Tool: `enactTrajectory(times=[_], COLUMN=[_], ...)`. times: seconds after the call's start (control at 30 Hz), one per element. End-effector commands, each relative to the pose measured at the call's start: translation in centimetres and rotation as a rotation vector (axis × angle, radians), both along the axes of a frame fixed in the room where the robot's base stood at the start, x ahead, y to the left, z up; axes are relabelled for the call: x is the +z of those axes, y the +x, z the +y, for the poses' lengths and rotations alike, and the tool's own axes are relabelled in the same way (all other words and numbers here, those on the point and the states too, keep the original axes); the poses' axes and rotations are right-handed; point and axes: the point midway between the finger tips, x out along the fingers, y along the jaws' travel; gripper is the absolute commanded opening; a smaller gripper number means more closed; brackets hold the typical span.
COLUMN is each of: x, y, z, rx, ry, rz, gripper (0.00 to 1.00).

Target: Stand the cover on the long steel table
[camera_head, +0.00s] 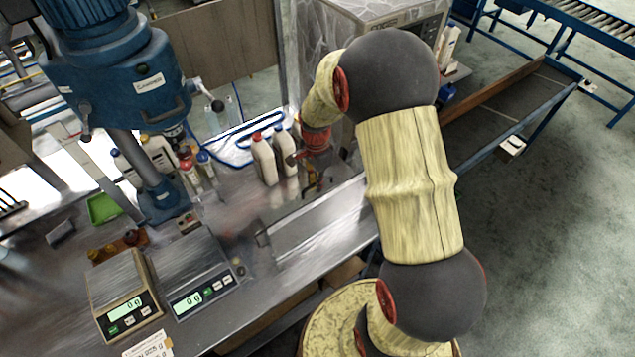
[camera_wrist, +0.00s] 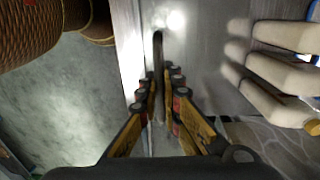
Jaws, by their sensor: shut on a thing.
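My gripper (camera_wrist: 160,90) is shut on a thin dark piece, which I take to be the cover (camera_wrist: 158,50). In the wrist view it shows nearly edge-on, as a narrow strip between the fingers and beyond their tips. Its face is not visible, and I cannot tell whether its lower edge touches the table. The table's bare metal also shows in the wrist view (camera_wrist: 205,60).
White bottles (camera_head: 264,160) stand close left of my gripper; they show at the right in the wrist view (camera_wrist: 285,75). Two scales (camera_head: 198,282) sit at the table's front, below a blue machine (camera_head: 120,75). A grey box-like machine (camera_head: 395,12) stands behind my arm.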

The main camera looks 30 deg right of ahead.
Motion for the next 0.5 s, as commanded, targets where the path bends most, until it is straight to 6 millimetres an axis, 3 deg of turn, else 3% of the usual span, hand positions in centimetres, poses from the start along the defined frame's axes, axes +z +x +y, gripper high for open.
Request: enactTrajectory(times=[0.33, 0.37, 0.5], x=[-0.30, -0.39, -0.31], y=[0.10, 0.04, 0.03], z=[-0.05, -0.03, -0.03], rx=[0.000, 0.000, 0.000], ry=[-0.001, -0.001, -0.001], rz=[-0.003, -0.002, -0.002], gripper=[0.00, 0.07, 0.15])
